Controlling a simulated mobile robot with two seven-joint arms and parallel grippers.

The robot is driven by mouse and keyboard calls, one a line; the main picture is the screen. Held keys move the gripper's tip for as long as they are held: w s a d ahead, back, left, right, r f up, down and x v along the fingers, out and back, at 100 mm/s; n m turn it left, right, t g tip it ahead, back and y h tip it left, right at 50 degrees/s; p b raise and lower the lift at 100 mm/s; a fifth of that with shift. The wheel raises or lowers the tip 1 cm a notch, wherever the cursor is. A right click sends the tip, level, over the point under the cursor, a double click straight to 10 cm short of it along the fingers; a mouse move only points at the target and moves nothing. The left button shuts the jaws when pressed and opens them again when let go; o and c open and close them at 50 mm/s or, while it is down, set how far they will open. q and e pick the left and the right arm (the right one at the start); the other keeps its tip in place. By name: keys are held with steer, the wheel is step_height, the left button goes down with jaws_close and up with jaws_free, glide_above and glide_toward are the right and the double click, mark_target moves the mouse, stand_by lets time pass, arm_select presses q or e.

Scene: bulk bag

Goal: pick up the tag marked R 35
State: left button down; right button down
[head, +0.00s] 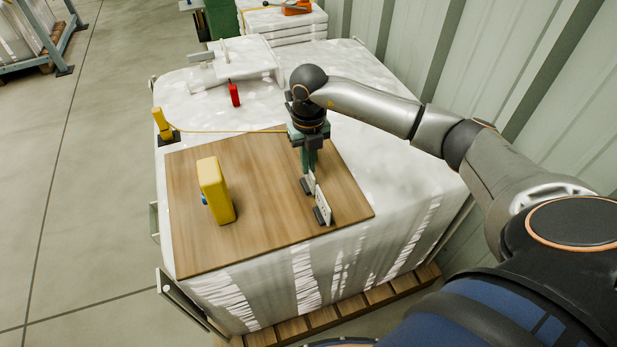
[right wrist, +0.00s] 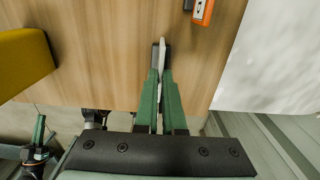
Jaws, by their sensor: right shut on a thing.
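I cannot tell if the foot is clear of the board. The held tag's marking is not legible. A green and dark gripper, seemingly my left (right wrist: 38,135), shows small in the right wrist view.
The board (head: 270,215) lies on a white bulk bag (head: 400,165). A yellow block-like device (head: 213,190) stands left of the tags. A red item (head: 234,94) and a yellow item (head: 161,123) with a cord are farther back. An orange-edged item (right wrist: 203,10) shows in the wrist view.

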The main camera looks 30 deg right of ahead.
steer(key=shift+r, duration=0.1)
steer(key=shift+w+r, duration=0.1)
steer(key=shift+r, duration=0.4)
steer(key=shift+w+r, duration=0.2)
steer(key=shift+r, duration=1.05)
steer(key=w+a+r+b, duration=0.1)
steer(key=w+a+r, duration=0.2)
steer(key=w+r, duration=0.6)
steer(key=w, duration=0.4)
steer(key=shift+r, duration=0.15)
